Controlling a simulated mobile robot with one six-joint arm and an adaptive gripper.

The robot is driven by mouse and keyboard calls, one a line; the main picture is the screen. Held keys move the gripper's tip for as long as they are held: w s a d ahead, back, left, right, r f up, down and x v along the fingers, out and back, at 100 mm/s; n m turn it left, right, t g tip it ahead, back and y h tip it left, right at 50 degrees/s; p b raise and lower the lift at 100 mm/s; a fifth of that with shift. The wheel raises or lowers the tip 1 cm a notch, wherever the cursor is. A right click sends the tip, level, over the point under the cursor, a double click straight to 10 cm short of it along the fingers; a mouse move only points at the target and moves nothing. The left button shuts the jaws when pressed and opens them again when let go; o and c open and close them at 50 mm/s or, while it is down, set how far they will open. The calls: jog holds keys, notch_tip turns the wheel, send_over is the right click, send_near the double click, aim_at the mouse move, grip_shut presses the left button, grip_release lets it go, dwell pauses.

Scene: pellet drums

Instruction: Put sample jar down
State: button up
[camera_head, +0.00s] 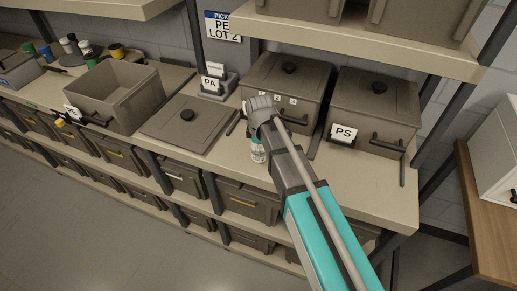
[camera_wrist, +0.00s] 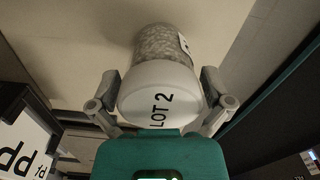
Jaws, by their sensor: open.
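The sample jar (camera_wrist: 165,45) is clear with pale pellets inside and a white lid marked "LOT 2". In the head view the jar (camera_head: 258,152) is near the front edge of the beige shelf top (camera_head: 330,178), partly hidden by my arm. It seems to stand upright there; its base is hard to see. My gripper (camera_wrist: 160,90) is open, with one finger on each side of the lid. I cannot tell whether either finger touches it. In the head view my gripper (camera_head: 262,112) is directly above the jar.
Lidded grey drums, one labelled "PS" (camera_head: 343,133), stand behind and right. Left are a flat grey lid (camera_head: 187,124), a "PA" sign (camera_head: 211,84) and an open bin (camera_head: 117,93). Bins (camera_head: 247,203) fill the level below. An upper shelf (camera_head: 360,50) overhangs the back.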

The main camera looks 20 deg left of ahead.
jog(key=shift+r, duration=0.15)
notch_tip(320, 180, up, 12)
jog(key=p, duration=1.2)
jog(key=shift+d, duration=0.1)
dwell(1.0)
jog(key=s+d+m, duration=0.2)
jog(key=d+m, duration=0.7)
jog(key=d, duration=0.9)
jog(key=s+d+m, duration=0.3)
jog(key=d+m, duration=0.7)
jog(key=d, duration=0.8)
jog(key=shift+s, duration=0.35)
